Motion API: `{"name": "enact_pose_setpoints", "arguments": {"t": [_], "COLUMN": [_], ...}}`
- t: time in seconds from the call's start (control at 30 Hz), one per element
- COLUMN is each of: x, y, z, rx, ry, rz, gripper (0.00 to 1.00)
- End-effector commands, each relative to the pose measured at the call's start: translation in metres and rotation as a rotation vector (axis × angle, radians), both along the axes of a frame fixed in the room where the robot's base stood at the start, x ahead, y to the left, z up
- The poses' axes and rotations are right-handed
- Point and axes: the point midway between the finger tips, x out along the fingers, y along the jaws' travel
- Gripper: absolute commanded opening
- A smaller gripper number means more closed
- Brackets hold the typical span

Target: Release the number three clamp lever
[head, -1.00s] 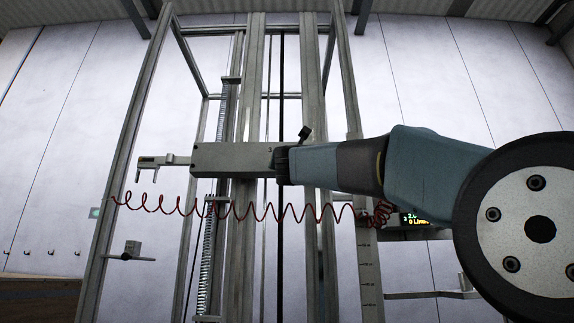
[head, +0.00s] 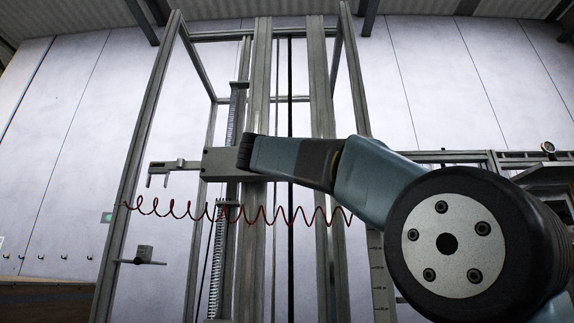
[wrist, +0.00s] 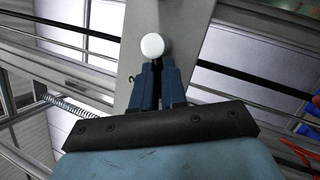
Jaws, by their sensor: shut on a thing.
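A grey clamp block (head: 222,163) sits on the vertical frame in the head view, with a narrow jawed bar (head: 172,165) reaching left from it. My gripper meets the block's right end; its dark body shows there in the head view, but its fingers are hidden. In the wrist view, my gripper (wrist: 157,68) has its blue fingers drawn together against a white round knob (wrist: 152,46), which looks like the end of the clamp lever. The knob lies in front of a grey plate (wrist: 185,20). The lever's shaft is hidden by the fingers, and I read no number.
The frame's left post (head: 140,150) stands beside the block. A red coiled cord (head: 215,215) hangs across below it. A small clamp-like part (head: 143,256) is at lower left. A gauge (head: 548,147) stands above a bench at right. Open room lies left of the frame.

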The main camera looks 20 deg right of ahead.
Motion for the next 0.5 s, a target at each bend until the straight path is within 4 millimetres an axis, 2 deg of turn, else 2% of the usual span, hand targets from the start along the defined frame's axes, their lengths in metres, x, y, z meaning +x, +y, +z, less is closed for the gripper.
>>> {"name": "enact_pose_setpoints", "arguments": {"t": [0.2, 0.5], "x": [0.0016, 0.0020], "y": [0.0017, 0.0022], "z": [0.0051, 0.0106], "rx": [0.177, 0.345], "ry": [-0.056, -0.110], "rz": [-0.003, -0.004], "gripper": [0.00, 0.00]}}
